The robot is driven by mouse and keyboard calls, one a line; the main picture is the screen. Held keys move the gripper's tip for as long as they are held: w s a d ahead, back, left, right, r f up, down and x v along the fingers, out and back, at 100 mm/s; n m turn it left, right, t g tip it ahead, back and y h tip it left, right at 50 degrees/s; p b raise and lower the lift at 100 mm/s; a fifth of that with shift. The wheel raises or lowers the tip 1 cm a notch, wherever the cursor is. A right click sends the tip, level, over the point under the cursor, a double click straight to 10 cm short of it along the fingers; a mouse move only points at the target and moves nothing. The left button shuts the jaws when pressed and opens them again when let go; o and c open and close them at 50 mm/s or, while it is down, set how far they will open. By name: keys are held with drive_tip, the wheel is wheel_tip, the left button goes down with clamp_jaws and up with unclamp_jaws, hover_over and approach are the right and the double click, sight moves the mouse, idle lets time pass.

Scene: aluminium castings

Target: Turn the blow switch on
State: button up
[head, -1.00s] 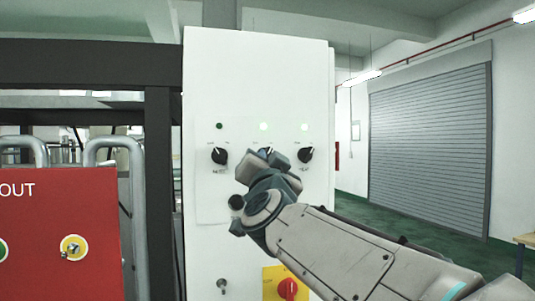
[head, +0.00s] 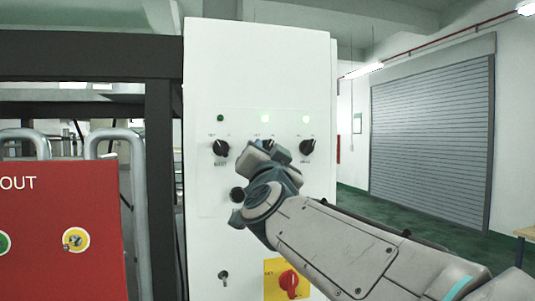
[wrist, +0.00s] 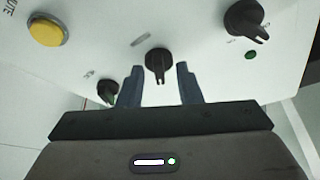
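A white control cabinet (head: 260,70) carries a row of black rotary switches: a left one (head: 220,148), a middle one largely behind my gripper, and a right one (head: 307,146). Their labels are too small to tell which is blow. My gripper (head: 268,149) is at the middle switch. In the wrist view, the picture is turned over; the middle switch (wrist: 158,63) stands between the two fingers of my gripper (wrist: 160,72), with a gap on each side. The gripper is open and holds nothing.
The lamp above the left switch (head: 220,118) is dark green; the middle (head: 266,118) and right (head: 305,119) lamps glow. A yellow button (wrist: 47,30) shows in the wrist view. A red emergency-type knob (head: 289,281) is low on the cabinet. A red box (head: 60,220) stands left.

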drive_tip(key=a+b+v, duration=0.1)
drive_tip(key=b+v, duration=0.2)
drive_tip(key=v, duration=1)
drive_tip(key=shift+s+d, duration=0.25)
drive_tip(key=shift+d, duration=0.2)
wheel_tip(320, 180, down, 21)
drive_tip(key=w+d+n+g+y, duration=0.1)
drive_tip(key=d+n+g+y, duration=0.2)
drive_tip(key=n+g, duration=0.4)
drive_tip(key=s+d+f+g+h, duration=0.1)
drive_tip(key=s+d+f+g, duration=0.2)
drive_tip(key=f, duration=0.4)
drive_tip(key=s+d+f+g+h, duration=0.2)
drive_tip(key=s+d+f+g, duration=0.2)
drive_tip(key=s+d+f, duration=0.1)
drive_tip(key=s+d+f+m+g+h, duration=0.1)
drive_tip(key=s+d+f+g, duration=0.3)
drive_tip(key=f, duration=0.5)
drive_tip(key=shift+s+d+f+h, duration=0.25)
drive_tip(key=shift+s+f+h, duration=0.05)
drive_tip(key=shift+s, duration=0.45)
drive_tip(key=shift+d, duration=0.1)
